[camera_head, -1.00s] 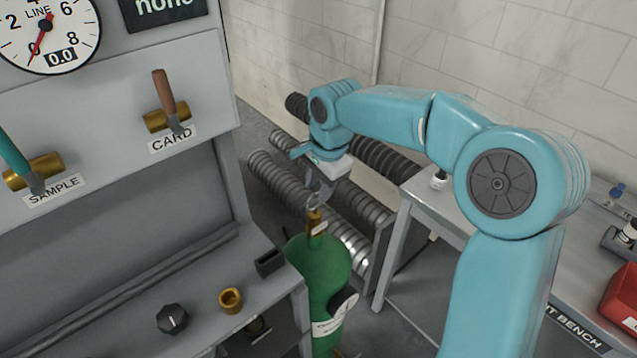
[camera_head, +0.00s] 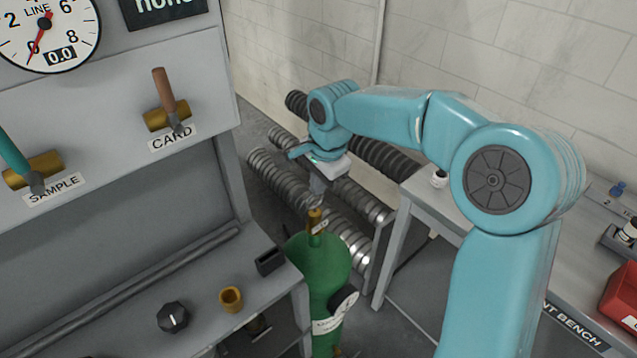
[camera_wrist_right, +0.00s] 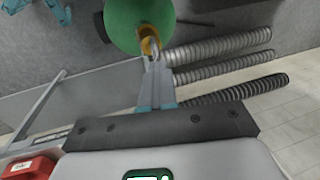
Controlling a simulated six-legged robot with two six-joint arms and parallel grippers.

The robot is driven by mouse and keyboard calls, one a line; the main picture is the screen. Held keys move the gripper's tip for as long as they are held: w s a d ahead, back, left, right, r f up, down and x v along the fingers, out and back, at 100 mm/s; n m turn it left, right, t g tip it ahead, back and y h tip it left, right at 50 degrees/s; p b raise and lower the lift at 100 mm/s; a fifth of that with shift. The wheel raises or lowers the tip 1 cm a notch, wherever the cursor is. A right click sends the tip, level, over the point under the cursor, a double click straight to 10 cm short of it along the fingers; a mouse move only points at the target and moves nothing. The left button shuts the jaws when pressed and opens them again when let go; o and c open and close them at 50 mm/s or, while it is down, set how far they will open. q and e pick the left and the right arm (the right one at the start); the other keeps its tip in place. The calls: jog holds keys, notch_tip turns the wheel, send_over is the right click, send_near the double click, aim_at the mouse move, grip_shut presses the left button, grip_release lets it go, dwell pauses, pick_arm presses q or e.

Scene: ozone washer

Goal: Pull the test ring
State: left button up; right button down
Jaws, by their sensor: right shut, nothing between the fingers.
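My right gripper (camera_head: 317,192) points down just above the valve. In the right wrist view its fingers (camera_wrist_right: 156,70) are shut, with their tips at or very close to the ring. I cannot tell whether they touch it. My left gripper is not in the head view.
The grey panel with CARD lever (camera_head: 165,98), SAMPLE lever (camera_head: 18,160) and gauge (camera_head: 45,30) stands at left. Its shelf holds a black knob (camera_head: 172,317) and brass cup (camera_head: 231,298). Ribbed hoses (camera_head: 280,182) lie behind the cylinder; a bench (camera_head: 462,218) is at right.

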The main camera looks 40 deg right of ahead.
jog(key=shift+s+a+f, duration=0.1)
jog(key=shift+s+f, duration=0.05)
jog(key=shift+f, duration=0.25)
dwell(0.5)
jog(key=c, duration=1.3)
grip_release()
jog(key=shift+o, duration=0.3)
jog(key=shift+w, duration=0.25)
jog(key=v, duration=1.6)
jog(key=shift+w+r, duration=0.15)
jog(key=shift+r, duration=0.05)
